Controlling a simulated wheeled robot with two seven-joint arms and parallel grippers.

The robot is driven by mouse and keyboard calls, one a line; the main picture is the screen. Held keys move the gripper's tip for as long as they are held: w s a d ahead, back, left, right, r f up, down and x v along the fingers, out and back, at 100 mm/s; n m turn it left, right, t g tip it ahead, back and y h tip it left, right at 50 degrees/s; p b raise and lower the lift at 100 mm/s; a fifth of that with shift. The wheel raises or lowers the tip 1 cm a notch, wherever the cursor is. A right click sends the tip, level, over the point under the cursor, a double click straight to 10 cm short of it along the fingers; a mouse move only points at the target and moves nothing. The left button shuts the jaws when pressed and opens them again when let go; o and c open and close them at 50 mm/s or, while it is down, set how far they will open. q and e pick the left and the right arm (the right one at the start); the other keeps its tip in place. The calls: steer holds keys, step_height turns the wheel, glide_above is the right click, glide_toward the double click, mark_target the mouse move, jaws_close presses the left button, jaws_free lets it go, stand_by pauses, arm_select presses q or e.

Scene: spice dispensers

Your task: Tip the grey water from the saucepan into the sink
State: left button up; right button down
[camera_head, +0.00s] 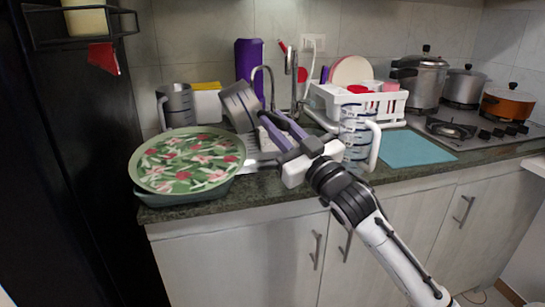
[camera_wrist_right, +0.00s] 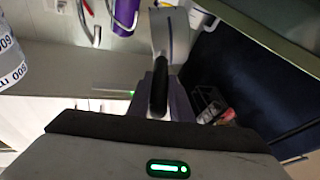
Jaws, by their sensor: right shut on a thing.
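A grey saucepan (camera_head: 239,105) is tilted over the sink area at the back of the counter. My right gripper (camera_head: 270,122) reaches in from the lower right and is shut on the saucepan at its right side. The exact grip point is hard to make out. Water inside or coming out of the saucepan cannot be seen. The sink (camera_head: 259,143) is mostly hidden behind my gripper and the large green dish. My left gripper is not in view.
A flowered green dish (camera_head: 188,160) stands at the left counter edge, with a grey jug (camera_head: 178,106) behind it. A clear measuring jug (camera_head: 356,137) stands right of my gripper. A white dish rack (camera_head: 360,103), purple bottle (camera_head: 247,68) and blue mat (camera_head: 415,149) are nearby.

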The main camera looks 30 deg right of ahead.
steer(key=shift+d+r+m+b, duration=0.15)
steer(key=shift+d+m+b, duration=0.05)
steer(key=shift+m+b, duration=0.25)
steer(key=shift+d, duration=0.1)
steer(key=shift+d+f+m+h, duration=0.25)
steer(key=shift+d+m+h, duration=0.1)
steer(key=shift+m, duration=0.2)
steer(key=shift+s+d+f+m, duration=0.15)
steer(key=shift+d+f+m, duration=0.15)
steer(key=shift+d+m, duration=0.25)
steer(key=shift+d+f+h+b, duration=0.1)
steer(key=shift+d+h+b, duration=0.1)
steer(key=shift+h+b, duration=0.15)
steer(key=shift+m, duration=0.25)
steer(key=shift+d+f+m+t+h, duration=0.35)
steer(key=shift+f+m+h, duration=0.25)
steer(key=shift+m, duration=0.3)
